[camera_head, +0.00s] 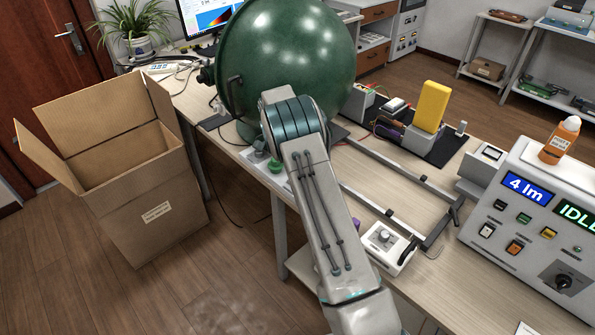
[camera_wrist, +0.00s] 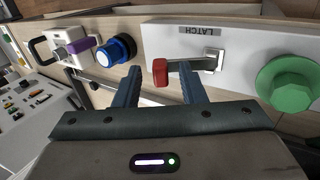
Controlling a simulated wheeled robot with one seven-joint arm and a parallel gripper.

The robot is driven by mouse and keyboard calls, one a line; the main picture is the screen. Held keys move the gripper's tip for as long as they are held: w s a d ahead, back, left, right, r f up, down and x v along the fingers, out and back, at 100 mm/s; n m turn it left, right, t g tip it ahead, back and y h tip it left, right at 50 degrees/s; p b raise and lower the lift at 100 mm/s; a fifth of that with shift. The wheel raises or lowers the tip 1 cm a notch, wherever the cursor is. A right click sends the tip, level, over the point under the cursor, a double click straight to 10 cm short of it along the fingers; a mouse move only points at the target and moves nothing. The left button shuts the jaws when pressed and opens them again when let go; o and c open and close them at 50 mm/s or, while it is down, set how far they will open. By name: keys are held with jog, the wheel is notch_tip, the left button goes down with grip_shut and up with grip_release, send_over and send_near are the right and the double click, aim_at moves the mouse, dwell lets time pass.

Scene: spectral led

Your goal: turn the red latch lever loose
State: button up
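The red latch lever (camera_wrist: 160,73) shows in the wrist view as a red grip on a metal bar that runs right to a slot in a white panel (camera_wrist: 240,66) marked LATCH. My gripper (camera_wrist: 159,68) is open, with its two fingers apart on either side of the red grip. A gap shows between the grip and the left finger. The right finger overlaps the bar in the picture; I cannot tell if it touches. In the head view my arm hides the gripper and the lever.
In the wrist view a green knob (camera_wrist: 288,84) is right of the lever and a blue round knob (camera_wrist: 113,48) is left. In the head view a large green sphere (camera_head: 285,55) stands behind my arm. An open cardboard box (camera_head: 150,215) is on the floor left.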

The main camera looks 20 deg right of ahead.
jog(key=r, duration=0.3)
jog(key=r+b, duration=0.1)
jog(key=shift+s+d+r, duration=0.15)
jog(key=shift+d+r, duration=0.1)
jog(key=shift+d, duration=0.05)
jog(key=s+d+r+b, duration=0.1)
jog(key=s+d+r, duration=0.5)
jog(key=d, duration=0.3)
jog(key=shift+r+b, duration=0.25)
jog(key=shift+b, duration=0.15)
jog(key=shift+s, duration=0.1)
